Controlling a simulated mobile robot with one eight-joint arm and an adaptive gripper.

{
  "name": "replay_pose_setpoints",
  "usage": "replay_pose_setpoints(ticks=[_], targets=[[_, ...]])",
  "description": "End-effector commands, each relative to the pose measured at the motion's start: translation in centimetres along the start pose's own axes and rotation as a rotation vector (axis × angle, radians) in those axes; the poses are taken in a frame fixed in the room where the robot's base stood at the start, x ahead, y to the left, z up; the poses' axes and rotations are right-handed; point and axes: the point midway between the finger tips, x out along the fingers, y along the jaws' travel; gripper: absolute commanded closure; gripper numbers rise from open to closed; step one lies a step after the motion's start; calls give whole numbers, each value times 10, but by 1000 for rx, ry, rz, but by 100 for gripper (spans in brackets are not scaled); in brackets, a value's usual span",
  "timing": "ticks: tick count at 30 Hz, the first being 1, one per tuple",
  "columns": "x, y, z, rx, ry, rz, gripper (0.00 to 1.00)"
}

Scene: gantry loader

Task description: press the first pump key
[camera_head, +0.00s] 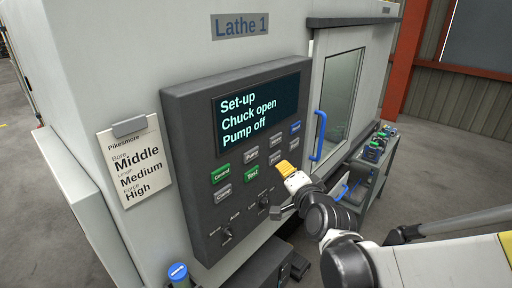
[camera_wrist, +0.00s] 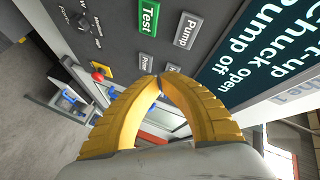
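The control panel (camera_head: 190,140) on the lathe carries several keys under a screen. A grey key reading Pump (camera_head: 252,155) sits above the green Test key (camera_head: 252,173); in the wrist view the Pump key (camera_wrist: 187,30) is at upper centre, beside Test (camera_wrist: 149,17). Two more grey keys are to its right in the head view, an upper one (camera_head: 275,141) and a lower one (camera_head: 275,157); their labels are too small to read surely. My gripper (camera_head: 284,165) has yellow fingers, shown in the wrist view (camera_wrist: 162,76) with tips together and empty. It is right of the Pump key; contact cannot be told.
The screen (camera_head: 258,108) reads Set-up, Chuck open, Pump off. Green Control (camera_head: 221,173) and grey Clamp (camera_head: 223,193) keys are at left, knobs (camera_head: 227,234) below. A blue door handle (camera_head: 320,136) and a cart (camera_head: 372,170) stand to the right. A card (camera_head: 135,162) hangs left.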

Motion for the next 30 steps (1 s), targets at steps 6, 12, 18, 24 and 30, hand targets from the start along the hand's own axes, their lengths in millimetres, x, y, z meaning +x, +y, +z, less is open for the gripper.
replay_pose_setpoints(ticks=[6, 12, 18, 24, 30], targets=[[26, -14, 14, -3, -2, -1, 100], [45, -24, 25, -2, -2, 0, 100], [55, -30, 30, -1, -1, 0, 100], [57, -31, 31, 0, 0, 0, 100], [57, -31, 31, 0, 0, 0, 100]])
